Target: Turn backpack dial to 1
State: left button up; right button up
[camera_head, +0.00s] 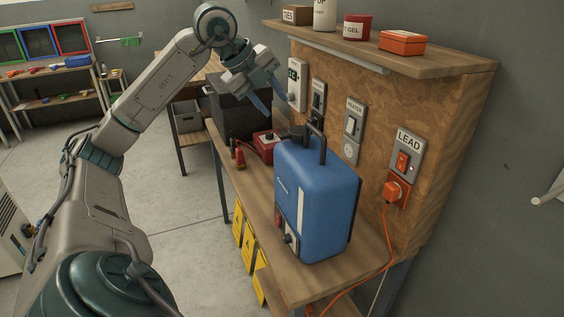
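The blue backpack unit (325,205) stands upright on the wooden bench, with a black handle on top. Its dial (287,239) is a small dark knob low on the narrow left-facing side, beside a red part. The dial's setting is too small to read. My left gripper (271,97) is above and behind the backpack, near the wall panel. Its two blue fingers are spread apart with nothing seen between them. It is well away from the dial. My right gripper is not in view.
A red box with a black knob (267,143) and a dark bin (238,108) stand behind the backpack on the bench (252,196). An orange cord (388,240) hangs from the LEAD outlet (403,161). A shelf (430,62) overhangs the panel. Space left of the bench is open floor.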

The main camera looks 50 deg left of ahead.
aim_at(287, 238)
jog(key=u, duration=1.3)
